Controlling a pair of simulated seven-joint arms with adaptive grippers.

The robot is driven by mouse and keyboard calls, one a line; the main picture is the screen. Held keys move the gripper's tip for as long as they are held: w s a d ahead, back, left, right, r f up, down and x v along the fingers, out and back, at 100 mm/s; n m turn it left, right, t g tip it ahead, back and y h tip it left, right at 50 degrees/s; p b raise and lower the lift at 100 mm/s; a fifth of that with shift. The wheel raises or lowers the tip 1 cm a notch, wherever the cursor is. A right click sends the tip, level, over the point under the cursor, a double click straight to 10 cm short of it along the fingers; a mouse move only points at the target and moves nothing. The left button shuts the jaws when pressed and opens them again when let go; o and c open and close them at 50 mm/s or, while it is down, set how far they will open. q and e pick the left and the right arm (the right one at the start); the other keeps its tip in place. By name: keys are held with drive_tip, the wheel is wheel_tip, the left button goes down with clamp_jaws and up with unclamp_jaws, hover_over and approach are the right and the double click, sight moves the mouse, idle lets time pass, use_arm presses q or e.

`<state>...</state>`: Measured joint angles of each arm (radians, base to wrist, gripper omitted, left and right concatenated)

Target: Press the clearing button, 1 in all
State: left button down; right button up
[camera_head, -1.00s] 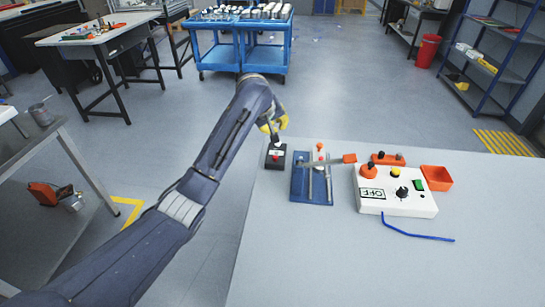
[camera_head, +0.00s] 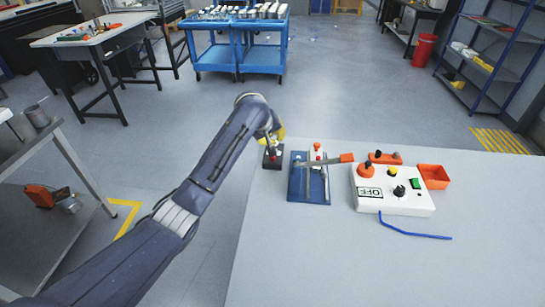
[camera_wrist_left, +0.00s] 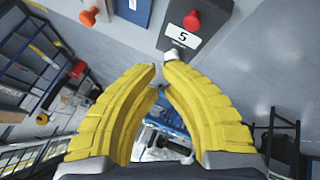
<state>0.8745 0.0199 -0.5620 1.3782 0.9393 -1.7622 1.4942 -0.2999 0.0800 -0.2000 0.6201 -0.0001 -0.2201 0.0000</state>
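A small dark box (camera_head: 272,163) stands at the table's left back edge. In the left wrist view it shows a red button (camera_wrist_left: 193,20), a white label with one character like 5 or S, and a pale knob (camera_wrist_left: 176,54) at its near end. My left gripper (camera_wrist_left: 160,66) has yellow fingers whose tips nearly meet, with nothing clearly held between them. The tips are close to the pale knob; I cannot tell whether they touch it. In the head view the left gripper (camera_head: 272,137) is just above and behind the box, partly hidden by my wrist. My right gripper is not in view.
Beside the box is a blue plate (camera_head: 309,190) with metal bars and an orange handle (camera_head: 347,158). Further right are a white control box (camera_head: 395,202) marked OFF, an orange tray (camera_head: 433,180) and a blue rod (camera_head: 412,235). The table's (camera_head: 330,265) front is clear.

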use_arm(q)
drive_tip(key=shift+f, duration=1.95)
drive_tip(key=shift+f, duration=1)
idle(1.1)
drive_tip(key=shift+r, duration=1)
drive_tip(key=shift+r, duration=0.1)
drive_tip(key=shift+r, duration=2.4)
